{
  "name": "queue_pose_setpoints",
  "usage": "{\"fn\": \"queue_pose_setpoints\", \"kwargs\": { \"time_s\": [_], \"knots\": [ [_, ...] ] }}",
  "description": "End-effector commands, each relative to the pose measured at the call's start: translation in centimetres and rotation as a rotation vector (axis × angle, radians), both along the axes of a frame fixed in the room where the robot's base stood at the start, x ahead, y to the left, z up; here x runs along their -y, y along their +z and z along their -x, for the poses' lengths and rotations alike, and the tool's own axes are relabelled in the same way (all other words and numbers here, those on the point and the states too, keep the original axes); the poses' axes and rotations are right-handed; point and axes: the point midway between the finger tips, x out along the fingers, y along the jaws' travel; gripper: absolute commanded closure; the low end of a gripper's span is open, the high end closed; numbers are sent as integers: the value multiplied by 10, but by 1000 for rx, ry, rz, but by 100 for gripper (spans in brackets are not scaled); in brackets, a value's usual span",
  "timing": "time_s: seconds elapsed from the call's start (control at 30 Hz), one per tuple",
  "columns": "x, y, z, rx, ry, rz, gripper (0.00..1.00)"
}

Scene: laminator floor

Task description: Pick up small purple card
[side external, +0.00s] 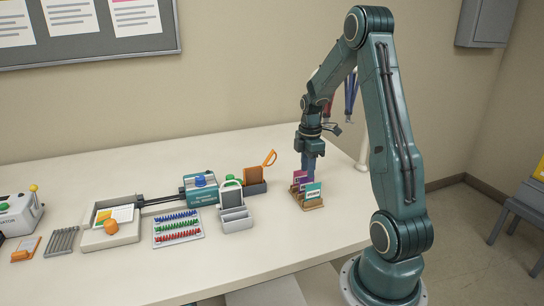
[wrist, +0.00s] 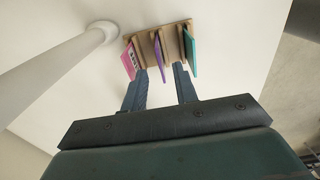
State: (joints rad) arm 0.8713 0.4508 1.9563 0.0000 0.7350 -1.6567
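A small purple card (wrist: 158,56) stands in the middle slot of a wooden rack (wrist: 147,46), between a pink card (wrist: 129,60) and a teal card (wrist: 190,52). In the side view the rack (side external: 310,207) stands on the table's right part, with the teal card (side external: 313,191) in front. My gripper (wrist: 162,70) is open and empty, pointing down at the rack. In the wrist view its fingertips lie on either side of the purple card's near end; I cannot tell the height gap. In the side view my gripper (side external: 310,172) is just above and behind the cards.
A pale post (wrist: 60,62) stands close to the rack's left in the wrist view. A grey holder (side external: 237,218), a dark box with a brown item (side external: 256,187), and a teal laminator (side external: 200,188) stand left of the rack.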

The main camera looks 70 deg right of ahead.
Motion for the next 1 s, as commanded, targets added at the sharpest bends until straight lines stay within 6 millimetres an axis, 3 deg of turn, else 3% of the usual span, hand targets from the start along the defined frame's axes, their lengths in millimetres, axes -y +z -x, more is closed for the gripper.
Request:
{"fn": "queue_pose_setpoints", "kwargs": {
  "time_s": [0.37, 0.8, 1.0],
  "knots": [
    [0, -9, 0, -1, 0, -1, 71],
    [-2, -52, 0, -1, 0, -1, 71],
    [-1, -59, 0, 0, 0, 0, 71]
  ]
}}
